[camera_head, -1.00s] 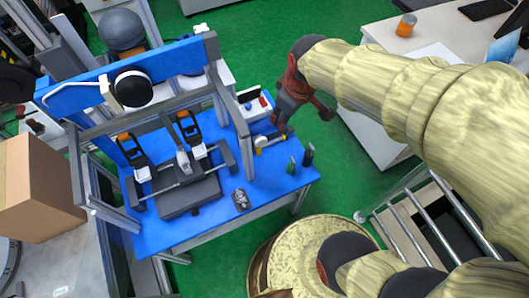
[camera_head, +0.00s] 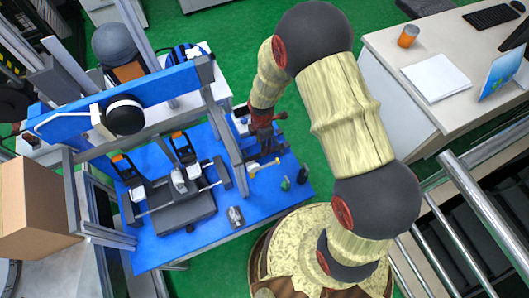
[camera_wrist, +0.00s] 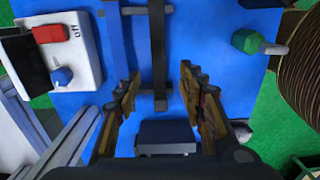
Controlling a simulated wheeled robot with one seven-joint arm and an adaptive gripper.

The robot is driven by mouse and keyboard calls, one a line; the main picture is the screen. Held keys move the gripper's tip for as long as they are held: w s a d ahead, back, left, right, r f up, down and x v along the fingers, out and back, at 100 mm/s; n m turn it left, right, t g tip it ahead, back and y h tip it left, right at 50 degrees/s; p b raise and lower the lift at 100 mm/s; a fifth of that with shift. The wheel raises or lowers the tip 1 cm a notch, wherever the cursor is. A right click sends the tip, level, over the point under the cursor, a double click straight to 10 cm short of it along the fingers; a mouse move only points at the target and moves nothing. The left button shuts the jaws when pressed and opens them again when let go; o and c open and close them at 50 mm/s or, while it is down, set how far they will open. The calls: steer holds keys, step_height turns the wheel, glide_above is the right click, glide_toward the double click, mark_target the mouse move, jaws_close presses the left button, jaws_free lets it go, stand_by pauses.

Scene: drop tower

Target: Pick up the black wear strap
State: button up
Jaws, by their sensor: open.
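A dark, narrow strip with short crosspieces (camera_wrist: 158,55), seemingly the black wear strap, lies on the blue table (camera_wrist: 220,85) in the wrist view. My gripper (camera_wrist: 158,85) is open, with one finger on each side of the strip in the picture. Nothing is held between the fingers. How high they are above the strip I cannot tell. In the head view my gripper (camera_head: 266,134) is over the right part of the blue table (camera_head: 215,245), and I cannot make out the strip there.
A white control box (camera_wrist: 72,55) with a red button and blue knob is left of my gripper. A green-handled tool (camera_wrist: 250,42) lies to the right. The grey tower frame (camera_head: 228,150) stands close to my gripper. A grey device (camera_head: 235,217) sits near the table's front.

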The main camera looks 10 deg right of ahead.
steer(key=f, duration=0.2)
steer(key=f+b, duration=0.1)
steer(key=f, duration=0.2)
steer(key=f+b, duration=0.1)
steer(key=f, duration=0.1)
steer(key=shift+a+f, duration=0.15)
steer(key=shift+a, duration=0.2)
steer(key=shift+c, duration=0.3)
jaws_close()
